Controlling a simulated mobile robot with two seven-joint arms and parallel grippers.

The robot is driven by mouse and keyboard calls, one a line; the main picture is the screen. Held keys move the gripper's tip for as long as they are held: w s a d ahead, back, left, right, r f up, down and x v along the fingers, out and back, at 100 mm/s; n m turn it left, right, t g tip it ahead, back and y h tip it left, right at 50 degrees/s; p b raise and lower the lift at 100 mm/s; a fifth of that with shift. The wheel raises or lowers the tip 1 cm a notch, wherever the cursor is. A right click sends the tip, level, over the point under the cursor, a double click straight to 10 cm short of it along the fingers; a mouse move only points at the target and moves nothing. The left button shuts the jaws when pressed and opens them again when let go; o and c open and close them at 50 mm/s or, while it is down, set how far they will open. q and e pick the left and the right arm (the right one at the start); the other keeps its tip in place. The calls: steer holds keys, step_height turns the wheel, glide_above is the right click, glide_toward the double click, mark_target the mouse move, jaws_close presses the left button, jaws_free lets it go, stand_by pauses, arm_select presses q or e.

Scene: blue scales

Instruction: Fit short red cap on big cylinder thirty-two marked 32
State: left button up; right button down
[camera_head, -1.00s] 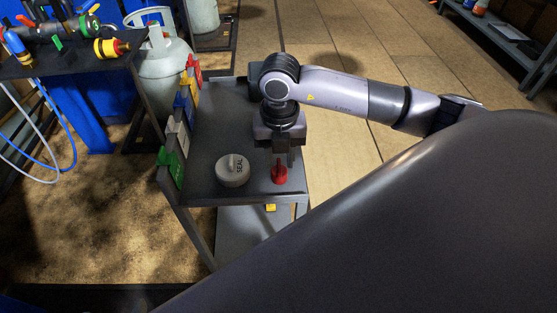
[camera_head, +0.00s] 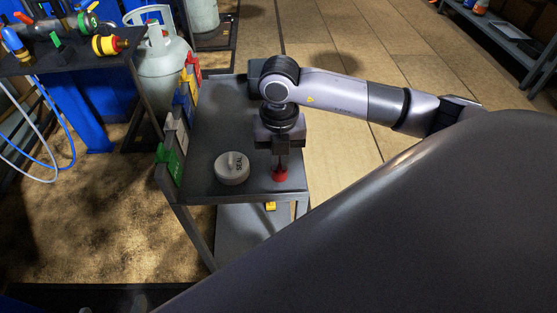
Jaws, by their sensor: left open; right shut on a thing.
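The short red cap (camera_head: 280,176) stands on the grey cart top near its front right corner. My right gripper (camera_head: 281,160) points down from above and is shut on the cap's upper part, which its fingers mostly hide. A big grey cylinder (camera_head: 165,70) with a collar handle stands on the floor behind the cart to the left. Another grey cylinder (camera_head: 204,16) is partly in view further back. I cannot read a 32 on either one. My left gripper is not in view.
A light grey round cap marked SEAL (camera_head: 232,168) sits left of the red cap on the cart (camera_head: 210,120). Coloured tags, one green (camera_head: 172,163), line the cart's left edge. A dark bench (camera_head: 80,62) with valves and hoses stands at left. A shelf (camera_head: 500,32) is at far right.

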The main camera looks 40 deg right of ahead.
steer(key=shift+r+p, duration=1.55)
steer(key=shift+r, duration=0.4)
